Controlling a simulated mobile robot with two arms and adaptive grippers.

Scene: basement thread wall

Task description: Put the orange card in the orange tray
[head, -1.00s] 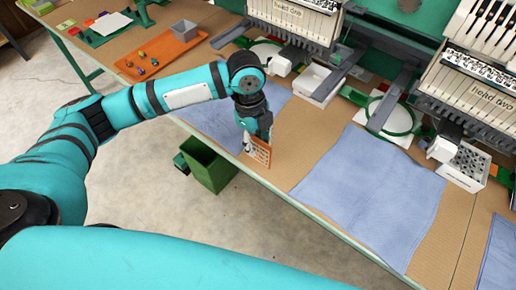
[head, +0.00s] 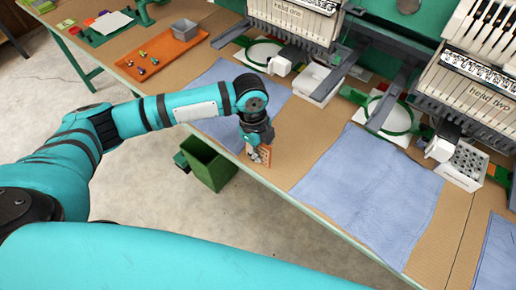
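The orange card (head: 264,142) stands upright in my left gripper (head: 260,155), close to the front edge of the table. The gripper points down, and its grey fingers seem to be shut on the card, covering part of it. I cannot tell whether the card's lower edge touches the table. The orange tray (head: 172,53) lies flat at the upper left, well apart from the card. Several small coloured pieces lie at the tray's left end. My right gripper is not in view.
A grey box (head: 185,30) stands at the tray's far edge. Blue cloths (head: 370,195) lie on the table. Embroidery machines with green hoops (head: 390,114) stand behind. A green bin (head: 209,164) is below the front edge. Bare tabletop lies right of the card.

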